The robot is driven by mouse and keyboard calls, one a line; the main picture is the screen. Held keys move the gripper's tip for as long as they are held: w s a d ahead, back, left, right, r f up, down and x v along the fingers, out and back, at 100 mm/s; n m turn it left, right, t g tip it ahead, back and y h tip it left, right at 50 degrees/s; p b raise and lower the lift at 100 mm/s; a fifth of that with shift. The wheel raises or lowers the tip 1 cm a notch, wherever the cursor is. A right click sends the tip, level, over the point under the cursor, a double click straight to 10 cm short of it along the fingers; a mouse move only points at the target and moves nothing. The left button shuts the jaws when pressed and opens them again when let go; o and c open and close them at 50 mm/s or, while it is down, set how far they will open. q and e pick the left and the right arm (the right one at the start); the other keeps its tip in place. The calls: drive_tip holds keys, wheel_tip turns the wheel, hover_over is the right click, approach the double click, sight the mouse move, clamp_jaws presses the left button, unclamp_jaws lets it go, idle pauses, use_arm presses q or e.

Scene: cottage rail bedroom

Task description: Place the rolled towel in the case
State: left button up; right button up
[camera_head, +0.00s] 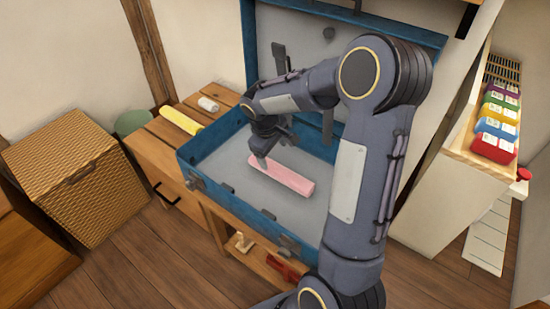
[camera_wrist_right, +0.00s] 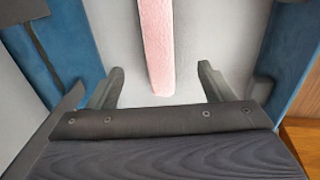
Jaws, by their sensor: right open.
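The pink rolled towel (camera_head: 283,177) lies on the grey floor of the open blue case (camera_head: 235,203). It also shows in the right wrist view (camera_wrist_right: 158,45), where one end points toward my gripper. My right gripper (camera_head: 266,158) is inside the case outline, at the towel's far-left end in the head view. In the wrist view my right gripper (camera_wrist_right: 160,84) has its two fingers wide apart, with the towel between their lines and not touching either. Part of the case is hidden behind my right arm. My left gripper is not in view.
The case rests on a wooden bench (camera_head: 150,143) that also bears a yellow roll (camera_head: 181,120) and a small white roll (camera_head: 208,104). A wicker hamper (camera_head: 75,175) stands at left. A shelf at right holds several coloured packs (camera_head: 495,140). The raised lid (camera_head: 350,25) stands behind.

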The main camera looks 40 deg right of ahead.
drive_tip(key=s+a+r+m+t+y, duration=0.2)
drive_tip(key=s+a+r, duration=0.3)
drive_tip(key=s, duration=0.6)
drive_tip(key=s+a+r+m+t+y, duration=0.2)
drive_tip(key=s+a+r+m+y, duration=0.1)
drive_tip(key=s+a, duration=0.7)
wheel_tip(320, 180, up, 2)
drive_tip(key=shift+s+a+r+t+y, duration=0.2)
drive_tip(key=shift+s+t+y, duration=0.2)
drive_tip(key=shift+y, duration=0.2)
